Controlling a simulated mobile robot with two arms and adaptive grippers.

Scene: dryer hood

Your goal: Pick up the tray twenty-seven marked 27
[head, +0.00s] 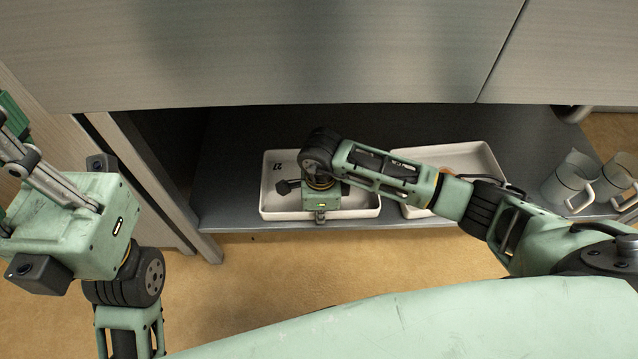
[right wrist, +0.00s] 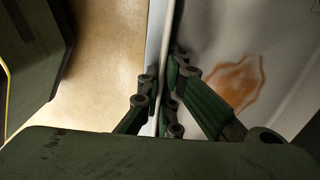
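The tray marked 27 (head: 367,207) is a shallow white tray on the dark shelf, with its number at the back left corner. My right gripper (head: 320,198) points down at this tray's front part; its body hides its fingers in the head view. In the right wrist view, the fingers (right wrist: 163,85) close on the thin tray rim (right wrist: 167,45), one outside it and one inside. A brown stain shows on the tray floor there. My left gripper (head: 18,140) is raised at the left, partly cut off by the picture edge, away from the trays.
A second white tray (head: 466,156) lies to the right, partly behind my right arm. Glass jugs (head: 568,182) stand at the shelf's right end. A large metal hood (head: 270,50) overhangs the dark shelf (head: 235,180). A post (head: 165,185) stands at the left.

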